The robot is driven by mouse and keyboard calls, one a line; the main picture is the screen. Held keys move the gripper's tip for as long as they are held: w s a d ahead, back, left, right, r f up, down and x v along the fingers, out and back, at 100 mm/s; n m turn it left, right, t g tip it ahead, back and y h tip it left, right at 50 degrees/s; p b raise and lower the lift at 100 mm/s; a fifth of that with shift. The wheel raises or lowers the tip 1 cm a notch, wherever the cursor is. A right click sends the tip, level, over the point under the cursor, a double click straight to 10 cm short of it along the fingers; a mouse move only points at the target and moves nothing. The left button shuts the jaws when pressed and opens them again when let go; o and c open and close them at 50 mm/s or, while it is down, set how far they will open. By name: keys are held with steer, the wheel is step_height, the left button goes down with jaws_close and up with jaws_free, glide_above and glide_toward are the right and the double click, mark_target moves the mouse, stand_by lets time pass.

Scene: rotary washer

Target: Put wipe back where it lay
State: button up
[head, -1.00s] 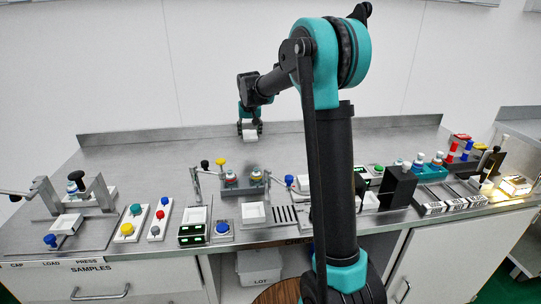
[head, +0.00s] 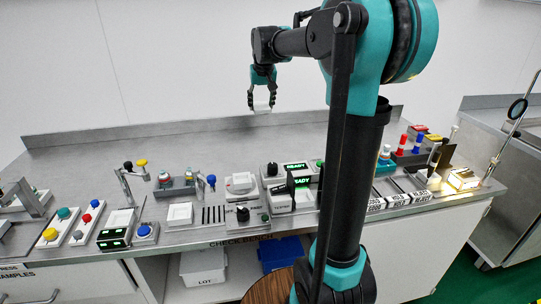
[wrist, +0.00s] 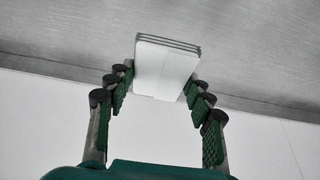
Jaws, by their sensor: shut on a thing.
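The wipe is a white folded pad with several layers showing at its far edge; it sits between the fingers in the wrist view (wrist: 166,66). My gripper (wrist: 158,88) is shut on it, with green-padded fingers on both sides. In the head view my gripper (head: 261,104) hangs in the air, in line with the back of the bench, and the wipe (head: 261,107) shows small and pale between its fingertips. I cannot tell which spot on the bench the wipe came from.
The steel bench (head: 90,165) is clear along its back. A raised lip (head: 100,134) runs along the back.

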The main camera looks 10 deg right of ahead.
mark_target(262, 155)
step_height(262, 155, down, 20)
steer(key=shift+d+r, duration=0.1)
stand_by(0.5)
steer(key=o, duration=1.2)
steer(key=v, duration=1.2)
